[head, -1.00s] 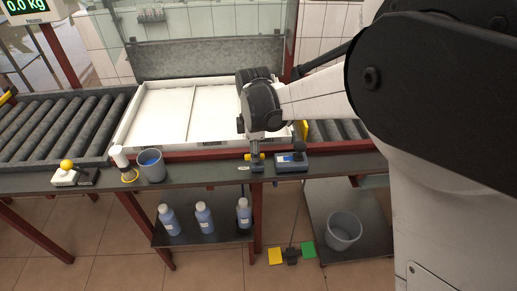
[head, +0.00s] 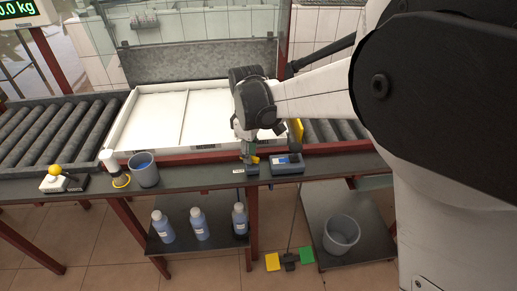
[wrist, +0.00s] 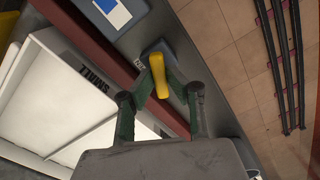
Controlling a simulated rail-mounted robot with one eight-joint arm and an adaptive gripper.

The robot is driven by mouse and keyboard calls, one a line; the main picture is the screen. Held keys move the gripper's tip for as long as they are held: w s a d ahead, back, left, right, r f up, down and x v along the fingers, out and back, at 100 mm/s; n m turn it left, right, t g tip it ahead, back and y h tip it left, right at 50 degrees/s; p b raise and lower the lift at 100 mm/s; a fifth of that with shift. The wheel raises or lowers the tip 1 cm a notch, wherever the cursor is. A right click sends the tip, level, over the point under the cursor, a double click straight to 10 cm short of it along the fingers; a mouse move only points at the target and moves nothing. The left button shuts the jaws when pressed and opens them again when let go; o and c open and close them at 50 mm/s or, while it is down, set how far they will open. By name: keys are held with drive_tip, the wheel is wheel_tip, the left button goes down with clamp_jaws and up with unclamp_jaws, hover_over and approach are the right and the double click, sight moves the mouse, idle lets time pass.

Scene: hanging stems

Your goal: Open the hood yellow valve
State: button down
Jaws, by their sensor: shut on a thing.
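The yellow valve handle (wrist: 158,74) is a short yellow bar on a grey-blue base at the front edge of the bench. My gripper (wrist: 161,80) has its green fingers on either side of the handle and is shut on it. In the head view my gripper (head: 249,152) reaches down at the bench's front edge, and a bit of the yellow handle (head: 255,160) shows beside the fingers. The fingers hide part of the handle in the head view. A small white label lies beside the valve base.
A blue-grey box (head: 288,164) stands close to the right of the valve. A white tray (head: 135,115) lies behind it. Bottles (head: 199,224) are on the lower shelf.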

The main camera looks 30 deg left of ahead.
drive_tip(key=m, duration=0.2)
drive_tip(key=m+b, duration=0.1)
drive_tip(key=m, duration=0.3)
drive_tip(key=shift+w+m+b, duration=0.25)
drive_tip(key=shift+m+b, duration=0.05)
drive_tip(key=shift+b, duration=0.1)
drive_tip(key=m, duration=0.3)
drive_tip(key=m+b, duration=0.1)
drive_tip(key=m, duration=0.2)
drive_tip(key=shift+w+d, duration=0.15)
drive_tip(key=c, duration=1.7)
unclamp_jaws()
wheel_tip(320, 180, up, 12)
drive_tip(key=shift+r, duration=0.1)
